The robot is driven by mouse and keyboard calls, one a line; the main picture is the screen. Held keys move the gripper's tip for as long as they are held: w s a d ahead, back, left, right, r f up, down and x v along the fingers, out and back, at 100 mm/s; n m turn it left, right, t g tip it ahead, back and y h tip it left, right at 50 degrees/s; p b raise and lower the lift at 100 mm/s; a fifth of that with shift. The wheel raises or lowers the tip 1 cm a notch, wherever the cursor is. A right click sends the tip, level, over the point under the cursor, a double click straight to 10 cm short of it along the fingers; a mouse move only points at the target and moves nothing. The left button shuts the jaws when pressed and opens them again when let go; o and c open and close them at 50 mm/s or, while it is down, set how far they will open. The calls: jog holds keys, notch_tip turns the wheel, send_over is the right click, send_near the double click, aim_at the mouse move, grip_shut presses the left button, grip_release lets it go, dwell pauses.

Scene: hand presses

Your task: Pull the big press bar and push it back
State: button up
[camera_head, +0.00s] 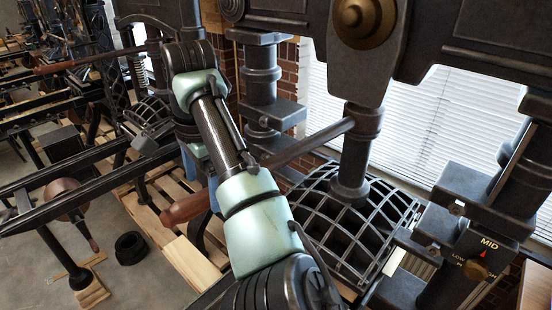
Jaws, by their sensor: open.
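The big press bar (306,143) is a dark metal rod. It slopes down and left from the press spindle (359,148) to a reddish-brown wooden handle (188,208). My dark and mint-green arm crosses in front of the bar near the middle of the head view and hides part of it. The arm rises from the bottom, bends near the top left, and its far part drops behind the nearer link close to the handle. My gripper's fingers cannot be made out there, so contact with the handle cannot be told.
A domed metal grid (388,213) lies under the spindle. A dial plate marked MID (482,258) is at the right. Wooden pallets (152,212) lie below the handle. Another press with a wooden-handled bar (57,67) is at the upper left. Bare floor shows at the lower left.

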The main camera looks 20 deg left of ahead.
jog(key=shift+s+d+r, duration=0.1)
jog(key=shift+d+r, duration=0.05)
jog(key=shift+r, duration=1)
jog(key=shift+s+d+r, duration=0.1)
jog(key=shift+d+r, duration=0.05)
jog(key=shift+r, duration=1)
jog(key=shift+s+d+r, duration=0.1)
jog(key=shift+d+r, duration=0.05)
jog(key=shift+r, duration=1)
jog(key=w+a+f+n+t+y+b, duration=0.2)
jog(key=w+a+n+t+y+b, duration=0.2)
jog(key=a+t+y+b, duration=0.15)
jog(key=w+d+r+n+t+y+b, duration=0.2)
jog(key=d+r+n+t+y+b, duration=0.1)
jog(key=d+r+t+b, duration=0.4)
jog(key=s+d+r+t+h+b, duration=0.1)
jog(key=s+d+r+t+h, duration=0.1)
jog(key=d, duration=0.7)
jog(key=s+d+r+m+t+h+b, duration=0.1)
jog(key=s+d+r+t+h+b, duration=0.1)
jog(key=s+d+t, duration=0.5)
jog(key=s+d+r+t+h+b, duration=0.2)
jog(key=s+d+r+t+h, duration=0.2)
jog(key=d, duration=0.7)
jog(key=s+t+h, duration=0.1)
jog(key=s+h, duration=0.1)
jog(key=s, duration=0.1)
jog(key=shift+d+m, duration=0.25)
jog(key=shift+m, duration=0.05)
